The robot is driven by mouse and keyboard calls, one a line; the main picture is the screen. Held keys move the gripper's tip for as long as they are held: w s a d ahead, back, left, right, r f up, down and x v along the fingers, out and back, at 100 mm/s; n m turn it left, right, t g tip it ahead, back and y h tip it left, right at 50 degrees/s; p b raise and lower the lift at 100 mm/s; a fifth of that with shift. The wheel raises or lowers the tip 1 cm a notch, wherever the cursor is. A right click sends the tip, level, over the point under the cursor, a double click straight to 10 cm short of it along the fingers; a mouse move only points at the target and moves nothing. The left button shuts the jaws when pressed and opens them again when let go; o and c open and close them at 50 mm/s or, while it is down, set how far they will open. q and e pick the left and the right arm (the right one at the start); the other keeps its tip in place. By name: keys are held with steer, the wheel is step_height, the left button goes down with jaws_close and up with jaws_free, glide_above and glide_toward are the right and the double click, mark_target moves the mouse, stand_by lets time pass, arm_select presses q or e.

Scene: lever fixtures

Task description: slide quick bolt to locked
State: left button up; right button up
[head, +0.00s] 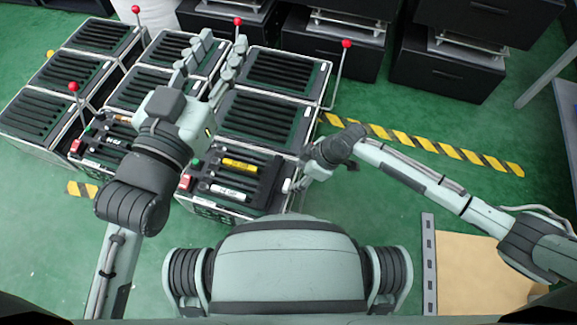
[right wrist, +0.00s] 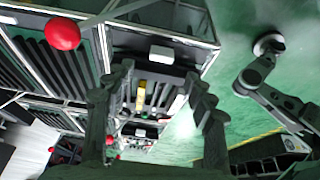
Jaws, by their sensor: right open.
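The near right fixture (head: 212,210) is a black-topped box in a metal frame. It carries a yellow-labelled bar (head: 240,164), a white-labelled bar (head: 228,192) and a red block (head: 185,182). A small pale block (head: 287,185) sits at its right edge; a white block (right wrist: 163,52) also shows in the right wrist view. I cannot tell which part is the quick bolt. My right gripper (right wrist: 162,85) is open and empty, beside the fixture's right side in the head view. My left gripper (head: 211,62) is open, above the middle fixtures, holding nothing.
Red-knobbed levers rise from the fixtures, one (head: 346,43) at the right; a red knob (right wrist: 62,33) is close in the right wrist view. Black cabinets (head: 445,72) stand behind. Green floor with a yellow-black stripe (head: 430,146) is clear at right.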

mark_target(287, 184)
steer(key=b+x, duration=0.2)
steer(key=x, duration=0.4)
steer(key=shift+s+a+f, duration=0.15)
steer(key=shift+a+f, duration=0.05)
steer(key=shift+f, duration=0.05)
arm_select(q)
steer(key=s+d+r+t+h, duration=0.1)
steer(key=s+r+t+h, duration=0.1)
steer(key=r+t, duration=0.3)
steer(key=shift+s+r, duration=0.5)
steer(key=shift+r, duration=1.35)
arm_select(e)
steer(key=shift+a+f, duration=0.15)
steer(key=shift+f, duration=0.3)
jaws_close()
